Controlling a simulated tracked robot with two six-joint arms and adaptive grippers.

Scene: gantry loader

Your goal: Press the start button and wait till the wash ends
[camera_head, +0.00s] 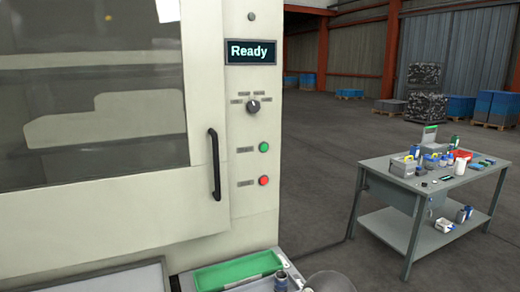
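The washing machine (110,225) fills the left of the head view, with a cream housing and a large dark window (80,100). Its door is shut, with a black vertical handle (215,165). The display (250,52) reads "Ready". Below it are a dark rotary knob (253,106), a green button (263,147) and a red button (263,181). The small labels beside them are too blurred to read. Neither gripper is in view, and nothing touches the panel.
A green tray (240,270) and small grey-blue items (281,281) are at the bottom. A rounded grey thing beside them is cut off. A grey workbench (400,190) with several tools and containers stands at right. Open floor (310,160) lies between machine and bench.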

